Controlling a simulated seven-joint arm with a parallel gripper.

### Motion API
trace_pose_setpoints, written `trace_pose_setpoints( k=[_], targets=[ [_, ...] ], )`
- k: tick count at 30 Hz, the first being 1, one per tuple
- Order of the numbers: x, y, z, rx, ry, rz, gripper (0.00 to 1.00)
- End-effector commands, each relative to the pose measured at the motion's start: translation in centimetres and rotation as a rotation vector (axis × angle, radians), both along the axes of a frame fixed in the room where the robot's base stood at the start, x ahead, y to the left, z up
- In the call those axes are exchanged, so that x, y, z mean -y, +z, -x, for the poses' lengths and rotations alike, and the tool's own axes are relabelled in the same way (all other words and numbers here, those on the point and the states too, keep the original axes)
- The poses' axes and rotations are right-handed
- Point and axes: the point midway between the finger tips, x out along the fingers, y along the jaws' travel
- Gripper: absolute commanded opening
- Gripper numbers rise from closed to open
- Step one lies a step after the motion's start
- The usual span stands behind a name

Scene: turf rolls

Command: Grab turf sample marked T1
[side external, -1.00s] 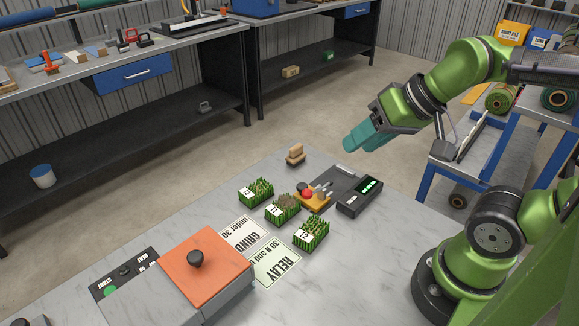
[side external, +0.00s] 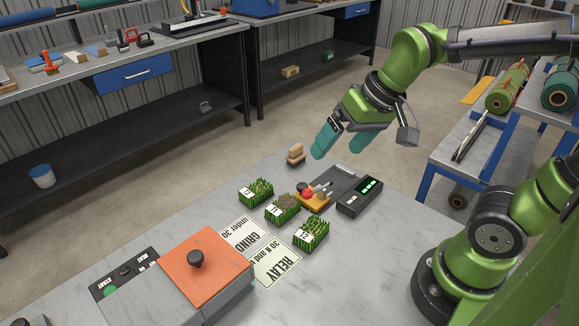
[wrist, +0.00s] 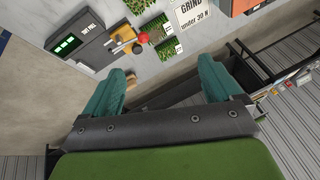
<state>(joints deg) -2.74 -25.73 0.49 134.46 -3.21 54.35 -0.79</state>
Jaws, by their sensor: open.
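Three green turf samples with white tags lie on the marble table in the side view: a left one (side external: 258,190), a middle one (side external: 285,205) and a right one (side external: 313,231). The middle tag may read T1, but the tags are too small to read surely. In the wrist view, turf blocks show at the top, one (wrist: 158,23) with another (wrist: 168,48) below it. My gripper (side external: 340,150) is open and empty, in the air above the table's far edge, above and behind the samples. Its two teal fingers (wrist: 162,72) are spread in the wrist view.
GRIND (side external: 243,234) and RELAY (side external: 280,262) cards lie in front. An orange-lidded box (side external: 205,275) is at front left.

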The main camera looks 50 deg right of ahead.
Motion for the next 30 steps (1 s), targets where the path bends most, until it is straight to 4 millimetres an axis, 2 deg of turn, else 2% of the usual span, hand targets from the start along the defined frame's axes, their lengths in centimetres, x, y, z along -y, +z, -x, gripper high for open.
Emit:
trace_pose_setpoints(
  k=[1, 9, 15, 20, 23, 30],
  targets=[
    [-0.4, -0.5, -1.5, -0.052, 0.027, 0.02, 0.92],
    [-2.1, -3.4, -8.6, -0.282, 0.179, 0.135, 0.92],
    [-2.7, -4.7, -12.4, -0.385, 0.255, 0.204, 0.92],
    [-2.4, -3.7, -13.0, -0.397, 0.274, 0.229, 0.92],
    [-2.4, -5.0, -12.7, -0.408, 0.281, 0.229, 0.92],
    [-2.4, -10.2, -12.6, -0.409, 0.28, 0.227, 0.92]
  ],
)
